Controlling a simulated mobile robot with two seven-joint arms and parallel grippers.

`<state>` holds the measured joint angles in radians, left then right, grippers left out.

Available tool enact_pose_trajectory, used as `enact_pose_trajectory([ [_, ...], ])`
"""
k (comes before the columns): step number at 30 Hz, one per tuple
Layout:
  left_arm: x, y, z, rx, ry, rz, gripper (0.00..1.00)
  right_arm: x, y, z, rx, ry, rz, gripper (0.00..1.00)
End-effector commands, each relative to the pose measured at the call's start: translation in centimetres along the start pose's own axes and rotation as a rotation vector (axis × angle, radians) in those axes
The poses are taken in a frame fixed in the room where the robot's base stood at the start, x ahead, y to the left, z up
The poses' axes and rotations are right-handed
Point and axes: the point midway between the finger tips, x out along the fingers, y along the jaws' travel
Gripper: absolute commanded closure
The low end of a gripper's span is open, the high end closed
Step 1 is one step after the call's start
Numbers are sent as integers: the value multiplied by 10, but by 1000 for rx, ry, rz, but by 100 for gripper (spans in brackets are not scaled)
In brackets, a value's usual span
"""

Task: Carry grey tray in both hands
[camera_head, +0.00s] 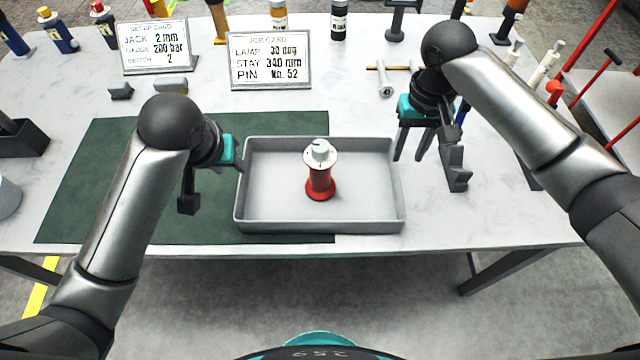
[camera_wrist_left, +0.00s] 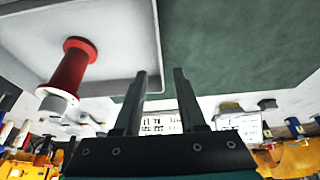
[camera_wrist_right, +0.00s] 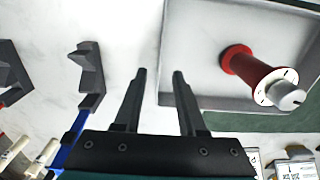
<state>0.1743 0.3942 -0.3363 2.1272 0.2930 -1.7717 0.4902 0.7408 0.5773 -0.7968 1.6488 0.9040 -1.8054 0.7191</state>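The grey tray (camera_head: 390,222) stands on the table, partly over a green mat, with a red spool-shaped part with a white top (camera_head: 319,176) upright inside it. My left gripper (camera_head: 238,168) is at the tray's left wall, fingers apart; the left wrist view shows the tray wall (camera_wrist_left: 155,40) close by its fingers. My right gripper (camera_head: 408,157) is just outside the tray's right wall, fingers apart. In the right wrist view the tray wall (camera_wrist_right: 163,65) lines up with the gap between its fingers. Neither gripper visibly clamps the wall.
The green mat (camera_head: 100,180) lies left of and under the tray. A grey bracket (camera_head: 455,172) lies right of my right gripper. Two cards (camera_head: 270,60) (camera_head: 155,45) stand behind, with bottles and tools along the back. The table's front edge is near the tray.

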Motion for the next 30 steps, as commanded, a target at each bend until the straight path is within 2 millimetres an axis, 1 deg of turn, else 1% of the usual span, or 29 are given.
enact_pose_trajectory([
  [1, 10, 0, 1, -1, -3, -1, 60, 11, 0, 1, 0, -5, 1, 60],
  [6, 40, 0, 0, 0, -2, -1, 60, 40, 0, 1, 0, -4, 1, 60],
  [12, 69, 0, 0, -1, -1, -1, 60, 70, 0, 1, 0, -2, 0, 60],
  [15, 79, 0, 0, -1, 0, 1, 60, 79, -1, 0, 0, -1, -1, 60],
  [21, 90, 0, 0, 0, 1, 1, 60, 90, 0, 0, -1, 0, 0, 60],
  [30, 91, 0, -1, 0, 2, 1, 60, 91, 0, 0, -1, 1, 0, 60],
])
